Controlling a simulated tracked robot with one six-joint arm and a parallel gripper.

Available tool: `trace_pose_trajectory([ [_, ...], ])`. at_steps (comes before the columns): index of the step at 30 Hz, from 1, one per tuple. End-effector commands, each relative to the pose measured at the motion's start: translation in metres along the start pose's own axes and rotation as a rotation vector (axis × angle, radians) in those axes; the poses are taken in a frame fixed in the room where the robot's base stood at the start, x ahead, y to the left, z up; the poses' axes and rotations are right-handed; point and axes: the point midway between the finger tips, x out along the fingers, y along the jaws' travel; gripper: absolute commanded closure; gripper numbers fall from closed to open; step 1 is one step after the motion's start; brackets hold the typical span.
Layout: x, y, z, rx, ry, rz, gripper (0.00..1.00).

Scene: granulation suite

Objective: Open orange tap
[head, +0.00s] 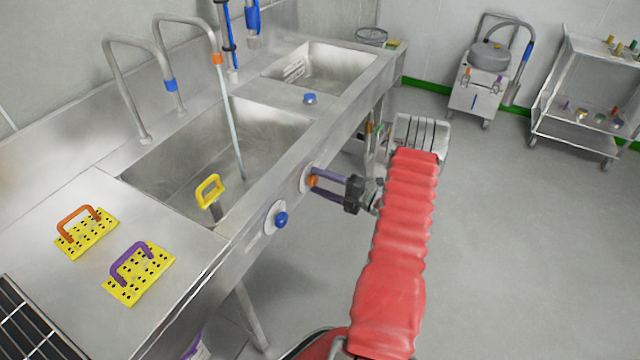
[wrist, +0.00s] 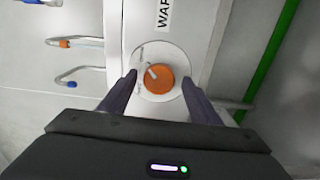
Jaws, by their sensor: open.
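The orange tap (wrist: 158,80) is a round knob with a pale pointer mark, set on a white disc on the sink's front panel in the wrist view. In the head view the orange tap (head: 312,180) shows small on the sink front, at my fingertips. My gripper (wrist: 160,82) is open, with one dark finger on each side of the knob. I cannot tell whether the fingers touch it. In the head view my gripper (head: 318,182) reaches left from the end of my red-sleeved arm to the sink front.
A blue knob (head: 281,220) sits on the same front, nearer. The steel double sink (head: 215,150) has an orange-banded spout with water running into the near basin, and a yellow-handled tool (head: 209,190). Two yellow perforated plates (head: 140,285) lie on the counter.

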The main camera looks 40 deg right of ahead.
Motion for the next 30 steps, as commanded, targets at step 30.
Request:
trace_pose_trajectory([
  [30,-0.128,-0.001,0.000,0.000,-0.002,0.000,0.43],
])
